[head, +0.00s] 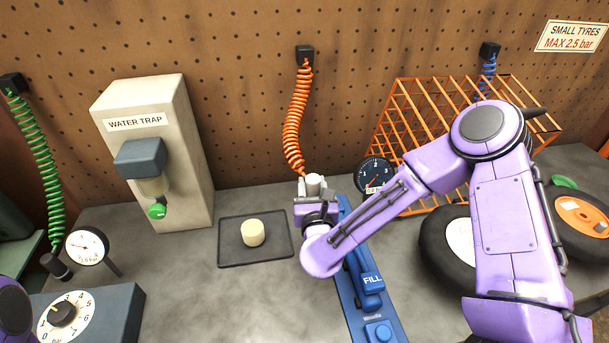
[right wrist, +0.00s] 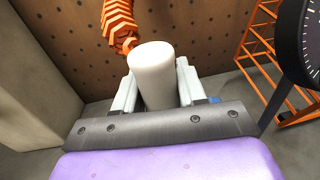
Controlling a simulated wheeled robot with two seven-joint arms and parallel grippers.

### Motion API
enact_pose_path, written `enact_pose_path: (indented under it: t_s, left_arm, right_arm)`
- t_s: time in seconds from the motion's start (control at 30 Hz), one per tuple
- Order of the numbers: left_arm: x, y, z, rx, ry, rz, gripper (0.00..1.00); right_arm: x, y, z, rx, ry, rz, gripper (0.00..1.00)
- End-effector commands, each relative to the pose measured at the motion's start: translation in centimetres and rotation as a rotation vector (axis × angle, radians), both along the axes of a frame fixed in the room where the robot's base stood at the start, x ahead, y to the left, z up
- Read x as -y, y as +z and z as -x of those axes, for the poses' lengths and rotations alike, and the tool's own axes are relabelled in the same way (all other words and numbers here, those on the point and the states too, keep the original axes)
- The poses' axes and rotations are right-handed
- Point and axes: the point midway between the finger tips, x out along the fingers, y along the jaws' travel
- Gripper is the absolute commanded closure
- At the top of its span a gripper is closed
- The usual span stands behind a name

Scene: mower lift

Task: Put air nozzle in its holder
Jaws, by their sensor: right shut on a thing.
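My right gripper (head: 314,190) is at the middle of the bench, at the far end of the blue FILL unit (head: 370,285). It is shut on a pale, upright cylinder, which I take to be the air nozzle (head: 315,184). In the right wrist view this cylinder (right wrist: 153,75) stands between the two light fingers. The orange coiled hose (head: 293,120) comes down right behind it; whether they join is hidden. I cannot tell which part is the holder. My left gripper is out of view.
A dark tray (head: 226,258) with a cream cylinder (head: 253,233) lies left of my right gripper. A gauge (head: 374,174), an orange wire cage (head: 425,110) and tyres (head: 448,250) are to the right. Bare bench lies in front of the tray.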

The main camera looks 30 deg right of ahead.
Motion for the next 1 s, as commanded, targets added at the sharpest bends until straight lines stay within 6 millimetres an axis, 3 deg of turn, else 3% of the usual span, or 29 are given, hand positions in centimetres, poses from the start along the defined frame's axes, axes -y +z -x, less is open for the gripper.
enact_pose_path:
  t_s: [0.33,0.43,1.0]
  left_arm:
    - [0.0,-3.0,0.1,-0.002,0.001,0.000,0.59]
    - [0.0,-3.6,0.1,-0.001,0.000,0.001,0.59]
    - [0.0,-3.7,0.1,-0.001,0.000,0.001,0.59]
  right_arm:
    - [-0.1,-4.6,-0.5,-0.006,0.003,0.002,0.93]
    - [-0.1,-5.6,-0.5,-0.008,0.002,0.001,1.00]
    - [-0.1,-5.9,-0.5,-0.006,0.003,0.001,1.00]
